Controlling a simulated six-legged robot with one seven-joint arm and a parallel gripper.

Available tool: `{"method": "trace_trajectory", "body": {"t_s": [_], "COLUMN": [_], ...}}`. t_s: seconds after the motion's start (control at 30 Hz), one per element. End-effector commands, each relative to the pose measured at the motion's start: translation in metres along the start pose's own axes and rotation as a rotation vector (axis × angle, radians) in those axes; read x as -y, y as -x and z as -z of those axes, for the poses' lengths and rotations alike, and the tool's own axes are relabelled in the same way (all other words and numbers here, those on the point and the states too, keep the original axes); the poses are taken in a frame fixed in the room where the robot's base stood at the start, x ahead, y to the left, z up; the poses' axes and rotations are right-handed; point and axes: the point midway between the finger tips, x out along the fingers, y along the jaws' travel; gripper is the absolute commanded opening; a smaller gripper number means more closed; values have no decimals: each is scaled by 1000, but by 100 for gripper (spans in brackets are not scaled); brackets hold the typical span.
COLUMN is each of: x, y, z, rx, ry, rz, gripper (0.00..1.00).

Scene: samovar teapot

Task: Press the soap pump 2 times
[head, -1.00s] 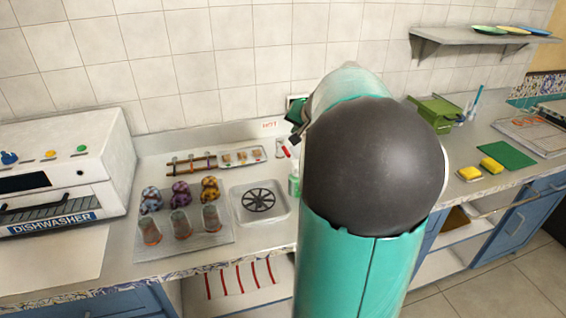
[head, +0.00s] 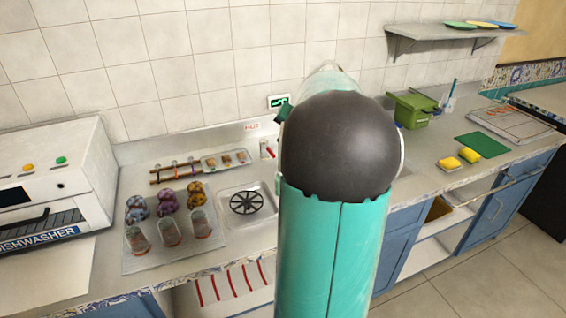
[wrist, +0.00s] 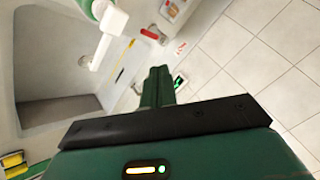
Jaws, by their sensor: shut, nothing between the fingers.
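In the head view only a small green part of my gripper (head: 283,113) shows beside my arm.
A sink (head: 247,202), a tray of cups (head: 137,262) and a white dishwasher (head: 50,190) are on the left. A green box (head: 411,110), yellow sponges (head: 468,155) and a green mat (head: 481,145) are on the right. A red-handled tap (wrist: 150,33) is near the pump.

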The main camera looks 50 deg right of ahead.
Motion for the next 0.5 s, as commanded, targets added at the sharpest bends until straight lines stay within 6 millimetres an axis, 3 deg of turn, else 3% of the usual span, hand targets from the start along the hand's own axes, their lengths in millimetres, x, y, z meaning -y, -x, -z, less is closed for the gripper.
{"method": "trace_trajectory", "body": {"t_s": [0.5], "x": [-30], "y": [-47], "z": [-36], "rx": [4], "ry": [0], "rz": [0], "gripper": [0]}}
